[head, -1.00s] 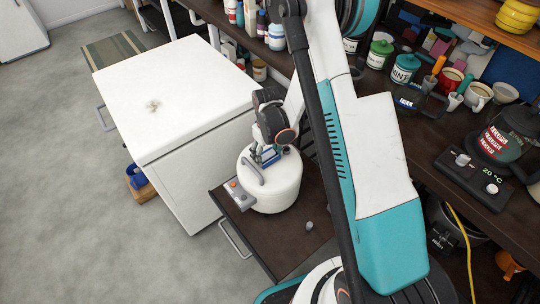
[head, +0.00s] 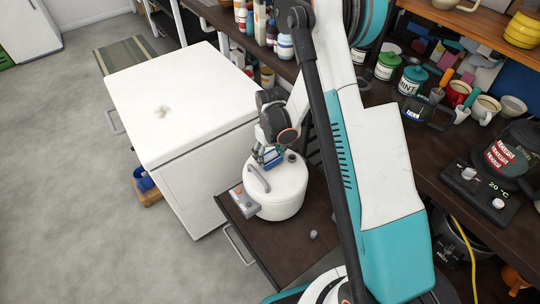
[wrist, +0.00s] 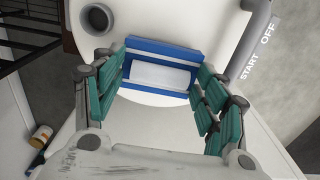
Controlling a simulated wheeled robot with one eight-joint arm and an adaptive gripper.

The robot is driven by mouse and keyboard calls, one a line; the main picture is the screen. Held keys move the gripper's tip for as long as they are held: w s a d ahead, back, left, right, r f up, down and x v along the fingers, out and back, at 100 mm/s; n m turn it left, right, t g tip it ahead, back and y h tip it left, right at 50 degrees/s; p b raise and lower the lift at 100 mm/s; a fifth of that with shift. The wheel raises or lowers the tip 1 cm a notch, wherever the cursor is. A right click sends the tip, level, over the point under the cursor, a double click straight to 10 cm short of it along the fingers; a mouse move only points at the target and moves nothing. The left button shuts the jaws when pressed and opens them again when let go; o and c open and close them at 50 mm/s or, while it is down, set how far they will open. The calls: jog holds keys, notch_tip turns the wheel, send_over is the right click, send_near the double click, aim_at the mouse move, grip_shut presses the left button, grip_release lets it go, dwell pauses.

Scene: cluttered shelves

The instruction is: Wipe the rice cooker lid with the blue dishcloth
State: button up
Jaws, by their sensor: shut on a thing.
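The rice cooker (head: 280,198) is round and white and stands on a dark brown surface. Its lid carries a grey handle (head: 258,178) and a dark round vent (head: 291,158). The lid also fills much of the wrist view (wrist: 150,108). My gripper (head: 270,158) is over the back left part of the lid. In the wrist view, its green-padded fingers (wrist: 161,82) are shut on the blue dishcloth (wrist: 160,47), which has a white middle. The cloth lies between vent and handle, at or just above the lid; contact cannot be told.
A white chest (head: 175,95) stands close on the left of the cooker. A small grey knob-like item (head: 313,235) lies in front of it. Grey floor (head: 80,210) is open at left.

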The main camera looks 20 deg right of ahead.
jog(key=shift+r+p, duration=1.15)
jog(key=shift+r, duration=1.4)
